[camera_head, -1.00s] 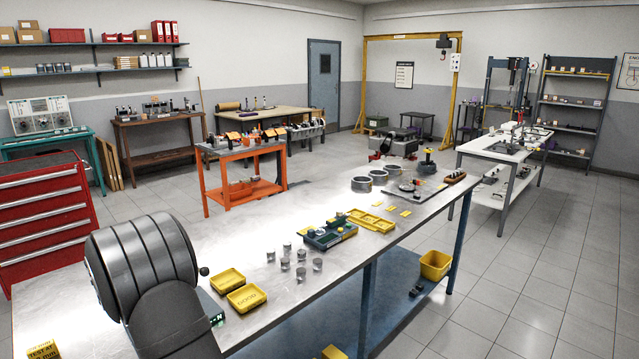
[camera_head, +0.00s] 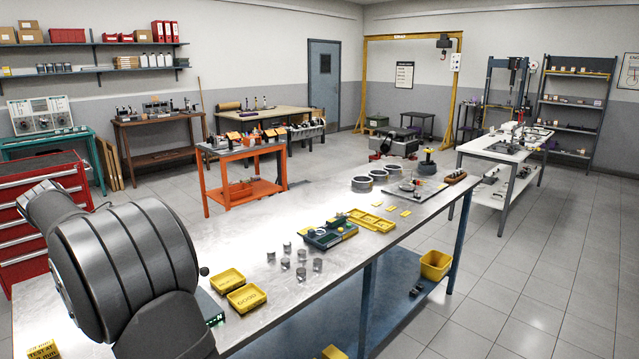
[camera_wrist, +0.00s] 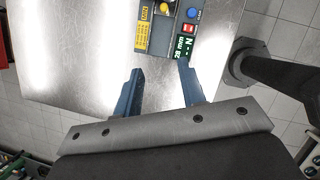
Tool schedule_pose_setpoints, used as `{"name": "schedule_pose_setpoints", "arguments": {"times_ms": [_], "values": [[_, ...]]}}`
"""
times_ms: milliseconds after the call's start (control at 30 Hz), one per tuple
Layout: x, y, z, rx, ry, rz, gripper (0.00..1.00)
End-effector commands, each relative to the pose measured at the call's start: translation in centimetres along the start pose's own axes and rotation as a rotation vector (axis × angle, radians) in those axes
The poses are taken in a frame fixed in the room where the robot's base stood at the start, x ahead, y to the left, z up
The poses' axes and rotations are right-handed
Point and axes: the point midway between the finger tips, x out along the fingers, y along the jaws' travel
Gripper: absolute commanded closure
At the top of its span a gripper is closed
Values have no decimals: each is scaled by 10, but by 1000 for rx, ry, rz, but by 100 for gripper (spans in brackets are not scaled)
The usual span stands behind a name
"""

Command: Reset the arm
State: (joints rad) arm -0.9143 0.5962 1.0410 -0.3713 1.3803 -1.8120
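My gripper (camera_wrist: 158,88) shows in the wrist view with its two blue fingers spread apart and nothing between them. Beyond the fingertips is a grey-blue device (camera_wrist: 168,45) with a yellow label, a red button, a blue knob and a small display. My arm fills the lower left of the head view, above the near end of the metal workbench (camera_head: 330,265). The gripper itself is not visible in the head view. A corner of the device shows beside my arm in the head view (camera_head: 209,308), the rest hidden.
Yellow trays (camera_head: 246,297), several metal cylinders (camera_head: 301,273) and a green-and-grey fixture (camera_head: 328,233) stand on the workbench. A yellow box (camera_head: 42,350) is at the near left corner. A red tool cabinet (camera_head: 25,225) stands behind my arm. Floor right of the bench is clear.

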Motion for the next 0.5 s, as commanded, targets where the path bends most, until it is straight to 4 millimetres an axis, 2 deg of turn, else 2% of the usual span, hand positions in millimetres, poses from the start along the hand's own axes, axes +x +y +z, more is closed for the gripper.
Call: {"name": "schedule_pose_setpoints", "arguments": {"times_ms": [500], "values": [[8, 0, 9, 458, 46, -30, 63]]}}
